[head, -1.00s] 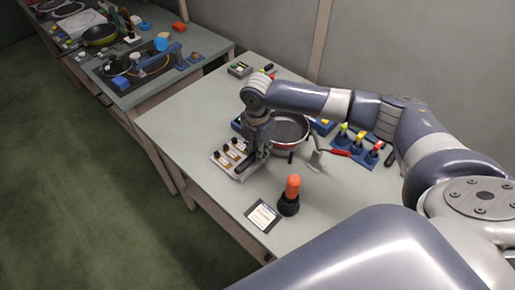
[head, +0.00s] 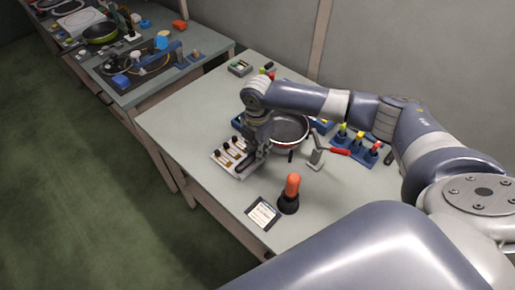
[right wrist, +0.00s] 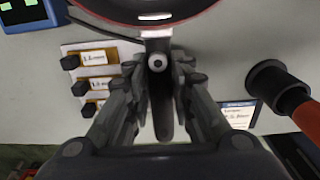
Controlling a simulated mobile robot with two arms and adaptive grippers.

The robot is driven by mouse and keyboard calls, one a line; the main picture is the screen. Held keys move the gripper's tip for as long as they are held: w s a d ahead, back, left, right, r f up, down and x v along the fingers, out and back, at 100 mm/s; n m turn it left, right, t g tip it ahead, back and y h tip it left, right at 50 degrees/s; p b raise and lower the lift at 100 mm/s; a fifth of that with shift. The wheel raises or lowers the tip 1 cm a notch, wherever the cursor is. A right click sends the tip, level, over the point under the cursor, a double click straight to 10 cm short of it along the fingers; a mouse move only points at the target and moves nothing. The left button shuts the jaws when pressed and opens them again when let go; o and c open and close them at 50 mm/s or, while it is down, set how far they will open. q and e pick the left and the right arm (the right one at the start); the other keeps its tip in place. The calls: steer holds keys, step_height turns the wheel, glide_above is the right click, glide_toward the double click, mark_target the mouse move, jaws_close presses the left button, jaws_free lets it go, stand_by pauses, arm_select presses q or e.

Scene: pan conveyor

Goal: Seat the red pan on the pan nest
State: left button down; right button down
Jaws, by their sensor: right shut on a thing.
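The red pan (head: 287,130), with a dark grey inside and a red outer wall, is near the far side of the table. My right gripper (head: 262,150) is shut on its dark handle, on the pan's near left. In the right wrist view the handle (right wrist: 163,110) runs between the fingers, and the pan's red rim (right wrist: 205,14) crosses the top edge. I cannot make out the pan nest; it may be hidden by the pan or my arm. I cannot tell whether the pan touches anything beneath it. My left gripper is not in view.
A labelled rack with black knobs (head: 222,159) stands left of the gripper. A red-handled tool (head: 340,151) and a blue stand of coloured pieces (head: 357,146) are right of the pan. An orange-topped black object (head: 290,190) and a card (head: 263,213) are nearer. The table's left part is clear.

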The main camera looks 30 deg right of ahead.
steer(key=shift+f, duration=0.65)
steer(key=c, duration=1.3)
jaws_free()
step_height(320, 180, up, 12)
steer(key=shift+a, duration=0.15)
